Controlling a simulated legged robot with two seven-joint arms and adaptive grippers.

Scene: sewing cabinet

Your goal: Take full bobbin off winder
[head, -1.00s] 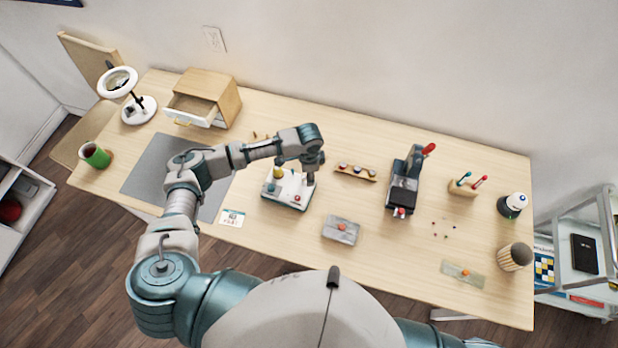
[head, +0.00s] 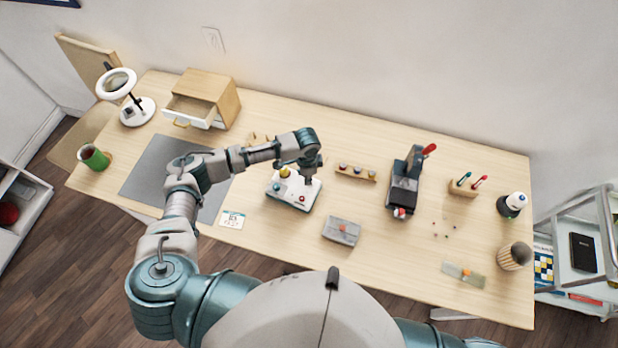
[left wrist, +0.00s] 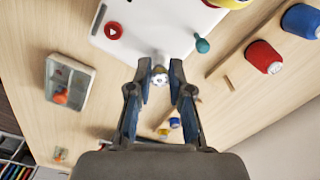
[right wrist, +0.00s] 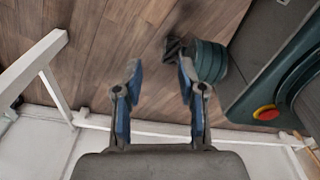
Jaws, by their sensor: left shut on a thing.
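The winder (head: 284,194) is a white block with a yellow thread spool (head: 285,172) and a red button (head: 302,199). In the left wrist view, its white top (left wrist: 150,25) shows with the red button and a teal knob. My left gripper (head: 308,182) is at the right side of the winder. In the left wrist view, its fingers (left wrist: 160,80) are shut on the bobbin (left wrist: 159,77), a small pale piece mostly hidden between the fingertips. I cannot tell whether the bobbin is clear of its spindle. My right gripper (right wrist: 157,75) is open and empty above the floor.
A wooden rack with several spools (head: 355,172) stands right of the winder. A grey box (head: 341,232) lies in front. A dark device with a red handle (head: 404,185) stands further right. A grey mat (head: 150,170) and drawer cabinet (head: 215,95) are left.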

